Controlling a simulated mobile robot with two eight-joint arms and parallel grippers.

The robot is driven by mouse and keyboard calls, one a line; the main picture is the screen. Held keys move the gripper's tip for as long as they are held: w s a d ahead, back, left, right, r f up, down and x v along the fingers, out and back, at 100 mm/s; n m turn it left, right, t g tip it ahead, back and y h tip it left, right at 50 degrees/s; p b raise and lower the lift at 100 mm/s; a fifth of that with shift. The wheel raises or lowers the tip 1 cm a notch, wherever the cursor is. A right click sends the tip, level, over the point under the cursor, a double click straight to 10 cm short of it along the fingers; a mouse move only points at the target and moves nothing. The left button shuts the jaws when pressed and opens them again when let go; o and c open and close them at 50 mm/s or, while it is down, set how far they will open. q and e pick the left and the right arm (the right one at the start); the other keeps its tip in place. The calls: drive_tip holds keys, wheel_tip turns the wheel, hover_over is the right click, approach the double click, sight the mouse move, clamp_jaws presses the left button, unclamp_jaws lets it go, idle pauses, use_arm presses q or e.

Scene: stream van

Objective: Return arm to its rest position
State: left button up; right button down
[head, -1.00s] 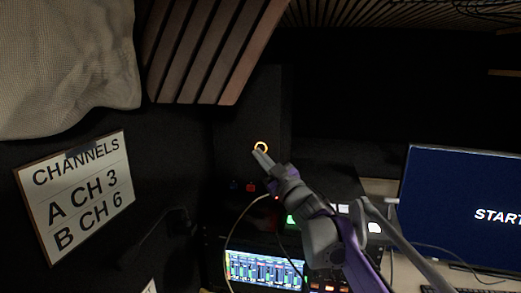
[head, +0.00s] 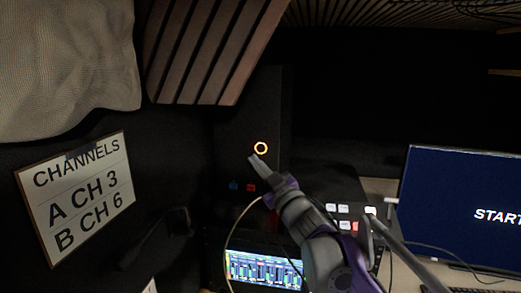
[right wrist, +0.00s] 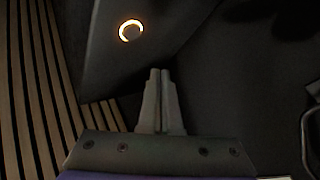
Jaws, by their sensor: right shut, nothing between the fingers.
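My right gripper (head: 254,159) reaches in from the lower right in the head view, pointing up and left. Its fingertips are just below a glowing orange ring (head: 260,148) on a dark panel. In the right wrist view the two fingers (right wrist: 159,72) are pressed together with nothing between them. There the lit ring (right wrist: 131,30) is above and left of the tips, apart from them. My left gripper is not in view.
A mixer screen (head: 262,270) and a panel with lit buttons (head: 344,209) lie below and beside my right arm. A monitor (head: 462,210) stands at the right. A channel sign (head: 77,194) and slatted wood panels (head: 205,50) are at the left and top.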

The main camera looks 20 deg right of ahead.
idle(0.5)
drive_tip(key=s+a+f+m+g, duration=0.2)
drive_tip(key=s+f+g, duration=0.3)
drive_tip(key=s+f, duration=0.5)
drive_tip(key=s+a+f+m+g+h, duration=0.1)
drive_tip(key=s+a+f+g, duration=0.3)
drive_tip(key=s+f, duration=0.7)
drive_tip(key=s+a+f+m+g+h, duration=0.1)
drive_tip(key=s+a+f+m+g, duration=0.2)
drive_tip(key=f, duration=1.8)
drive_tip(key=s+a+g, duration=0.1)
drive_tip(key=s+g, duration=0.2)
drive_tip(key=s, duration=0.4)
drive_tip(key=shift+s+m+g, duration=0.4)
drive_tip(key=shift+s+f, duration=0.1)
drive_tip(key=shift+f, duration=0.05)
